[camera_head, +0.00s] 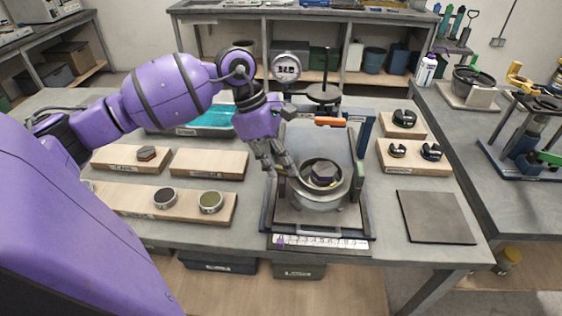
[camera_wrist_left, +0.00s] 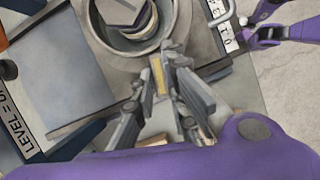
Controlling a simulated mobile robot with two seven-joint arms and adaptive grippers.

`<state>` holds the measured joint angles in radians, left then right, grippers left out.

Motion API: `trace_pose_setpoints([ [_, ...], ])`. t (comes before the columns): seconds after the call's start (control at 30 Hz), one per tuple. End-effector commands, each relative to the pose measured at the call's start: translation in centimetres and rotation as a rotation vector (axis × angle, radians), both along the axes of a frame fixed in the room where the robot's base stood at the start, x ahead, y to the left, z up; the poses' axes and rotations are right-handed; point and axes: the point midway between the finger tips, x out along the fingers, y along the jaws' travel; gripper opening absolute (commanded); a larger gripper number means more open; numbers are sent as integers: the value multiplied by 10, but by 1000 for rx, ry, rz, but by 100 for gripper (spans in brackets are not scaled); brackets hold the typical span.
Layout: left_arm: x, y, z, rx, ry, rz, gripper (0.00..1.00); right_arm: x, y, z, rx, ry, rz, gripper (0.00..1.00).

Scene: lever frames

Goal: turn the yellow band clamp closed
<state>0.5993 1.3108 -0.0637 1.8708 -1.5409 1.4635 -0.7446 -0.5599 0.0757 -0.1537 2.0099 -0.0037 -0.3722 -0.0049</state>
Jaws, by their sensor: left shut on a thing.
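A round grey metal ring holder (camera_head: 319,196) sits on the base of a press-like fixture, with a dark hexagonal part inside. In the left wrist view the ring (camera_wrist_left: 135,42) is cut off at the top. A yellow piece (camera_wrist_left: 159,78), seemingly the lever of the band clamp, shows beside the ring. My left gripper (camera_head: 280,172) is at the ring's left side. In the left wrist view its fingers (camera_wrist_left: 162,72) are shut on the yellow piece. A purple and dark part of mine (camera_wrist_left: 268,36), perhaps my right gripper, shows at upper right; its jaws are unclear.
The fixture's column holds an orange handle (camera_head: 330,121) behind the ring. Wooden boards with round parts (camera_head: 130,200) lie left; boards with black parts (camera_head: 415,168) lie right. A dark flat plate (camera_head: 435,218) lies at front right. A labelled strip (camera_head: 322,242) edges the fixture's front.

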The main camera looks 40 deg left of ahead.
Motion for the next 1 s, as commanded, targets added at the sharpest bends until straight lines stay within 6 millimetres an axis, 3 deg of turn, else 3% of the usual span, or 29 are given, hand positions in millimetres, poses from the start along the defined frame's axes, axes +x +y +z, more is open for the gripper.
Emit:
trace_pose_setpoints([
  [0.23,-1,0,0,3,0,204,0,2,0,3,1,-4,-1,37],
  [0.6,-1,0,0,0,0,233,0,1,0,3,1,-3,-1,37],
  [0.63,-1,0,0,0,0,233,16,1,0,3,1,-3,-1,37],
  [0.73,-1,0,0,0,1,231,29,1,0,3,1,-3,-1,37],
  [1.0,-1,0,0,0,0,230,31,-1,-1,2,-1,0,-1,37],
])
